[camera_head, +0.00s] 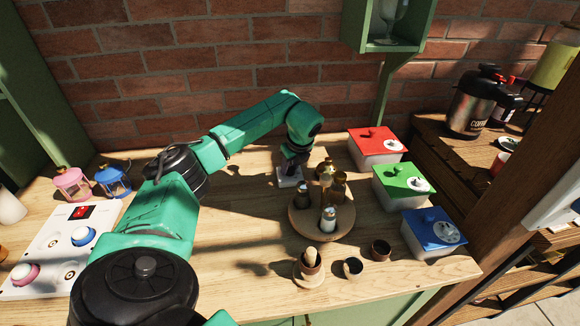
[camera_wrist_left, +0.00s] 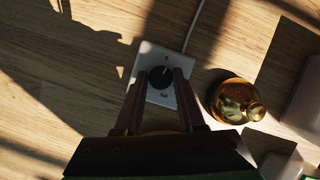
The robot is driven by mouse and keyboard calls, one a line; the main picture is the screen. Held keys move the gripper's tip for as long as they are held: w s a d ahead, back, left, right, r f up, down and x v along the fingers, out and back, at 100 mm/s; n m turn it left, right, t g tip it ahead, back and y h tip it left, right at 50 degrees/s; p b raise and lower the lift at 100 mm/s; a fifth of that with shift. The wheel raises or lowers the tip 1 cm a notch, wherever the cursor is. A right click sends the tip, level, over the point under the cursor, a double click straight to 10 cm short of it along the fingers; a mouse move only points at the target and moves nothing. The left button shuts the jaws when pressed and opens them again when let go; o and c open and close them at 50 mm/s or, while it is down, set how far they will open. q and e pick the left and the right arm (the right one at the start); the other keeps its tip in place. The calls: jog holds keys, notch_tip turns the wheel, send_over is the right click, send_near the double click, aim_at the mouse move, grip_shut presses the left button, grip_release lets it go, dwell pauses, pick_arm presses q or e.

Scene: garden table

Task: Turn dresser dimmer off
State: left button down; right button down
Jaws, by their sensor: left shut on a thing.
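The dimmer (camera_head: 290,182) is a small white square plate on the wooden table, near the brick wall. In the left wrist view the dimmer plate (camera_wrist_left: 148,58) shows a round black knob (camera_wrist_left: 160,77) with a light pointer mark and a white cord leaving its upper edge. My left gripper (camera_head: 292,168) reaches down onto the dimmer from above. In the left wrist view its two fingers (camera_wrist_left: 160,88) are shut on the knob, one on each side. Small print on the plate is too small to read. My right gripper is in neither view.
A round wooden tray (camera_head: 322,231) with several bottles stands just right of the dimmer. Red (camera_head: 377,147), green (camera_head: 403,185) and blue (camera_head: 433,233) lidded boxes line the right side. Small cups stand at the front. A white panel (camera_head: 52,250) and two lanterns are at left.

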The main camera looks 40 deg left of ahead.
pick_arm(q)
jog(key=shift+w+r+n, duration=0.1)
jog(key=shift+n, duration=0.5)
jog(key=shift+g, duration=0.3)
jog(key=c, duration=0.5)
grip_release()
jog(key=v, duration=1.4)
jog(key=shift+d+r, duration=0.2)
jog(key=shift+d, duration=0.05)
jog(key=shift+f, duration=0.1)
